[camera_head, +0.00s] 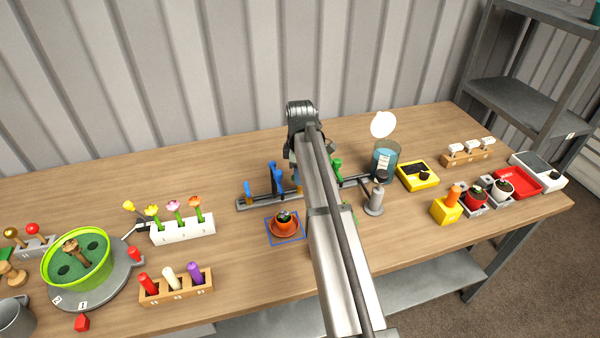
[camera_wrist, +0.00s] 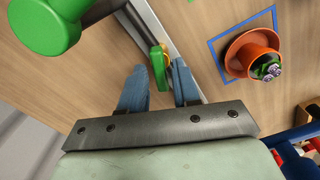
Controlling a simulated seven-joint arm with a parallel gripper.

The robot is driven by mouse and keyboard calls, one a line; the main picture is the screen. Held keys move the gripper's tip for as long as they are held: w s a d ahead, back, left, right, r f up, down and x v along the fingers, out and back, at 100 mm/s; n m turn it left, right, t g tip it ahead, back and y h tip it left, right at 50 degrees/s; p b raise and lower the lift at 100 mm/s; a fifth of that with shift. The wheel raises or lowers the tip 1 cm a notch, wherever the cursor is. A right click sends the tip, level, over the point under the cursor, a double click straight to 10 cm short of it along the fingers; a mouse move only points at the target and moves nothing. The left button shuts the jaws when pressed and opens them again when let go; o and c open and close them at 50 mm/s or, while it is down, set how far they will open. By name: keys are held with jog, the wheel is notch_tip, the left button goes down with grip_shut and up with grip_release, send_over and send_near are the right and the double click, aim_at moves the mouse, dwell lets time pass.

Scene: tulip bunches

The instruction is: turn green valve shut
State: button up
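A green valve handle (camera_wrist: 158,68) with a yellow part beside it stands at a grey rail (camera_wrist: 160,25) in the wrist view. My gripper (camera_wrist: 160,66) is open, with its two blue-grey fingers on either side of the green handle. Whether either finger touches it I cannot tell. A thick green post with a round head (camera_wrist: 45,27) is at the upper left of that view. In the head view a green piece (camera_head: 337,168) shows just right of my arm, on the rail (camera_head: 258,202). My arm hides the gripper's fingers and the middle of the rail there.
An orange flowerpot (camera_head: 285,226) on a blue square lies in front of the rail. Blue posts (camera_head: 276,178) stand on the rail's left part. A blue-filled jar (camera_head: 384,162) and a grey stand (camera_head: 376,198) are at its right. Bare table lies behind the rail.

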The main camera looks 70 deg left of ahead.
grip_shut()
jog(key=shift+m, duration=0.3)
jog(key=m, duration=0.5)
jog(key=shift+m, duration=0.4)
jog(key=m, duration=0.6)
jog(key=shift+m, duration=0.4)
jog(key=shift+o, duration=1.1)
grip_release()
jog(key=shift+r, duration=0.15)
